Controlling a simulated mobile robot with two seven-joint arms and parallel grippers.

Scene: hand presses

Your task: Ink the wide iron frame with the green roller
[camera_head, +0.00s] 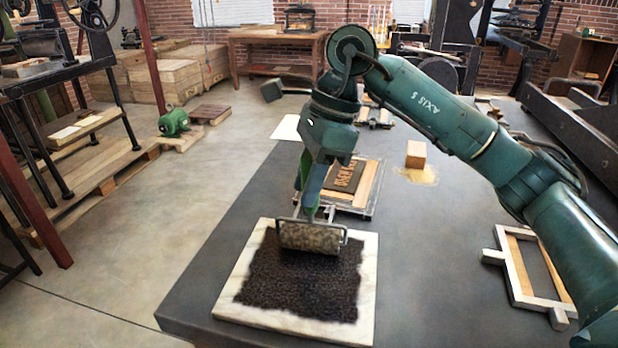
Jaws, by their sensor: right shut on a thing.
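My right gripper (310,203) is shut on a roller (310,237) with a wire fork; a green part of its handle shows between the fingers. The roller's drum looks grey-brown and speckled and is at the upper part of the dark ink patch on a pale slab (365,300); I cannot tell if it touches. Behind it, a metal frame (352,207) holds wood and a dark block of raised type (346,176). At right, a second metal frame (512,268) with side bars holds wood and is partly hidden by my arm. I cannot tell which frame is the wide iron one.
A wooden block (416,154) stands on a pale, yellowish patch behind. A white sheet (288,127) lies at the table's left edge. The dark table (430,260) is clear between slab and right frame. Presses and a wooden bench (270,38) stand beyond.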

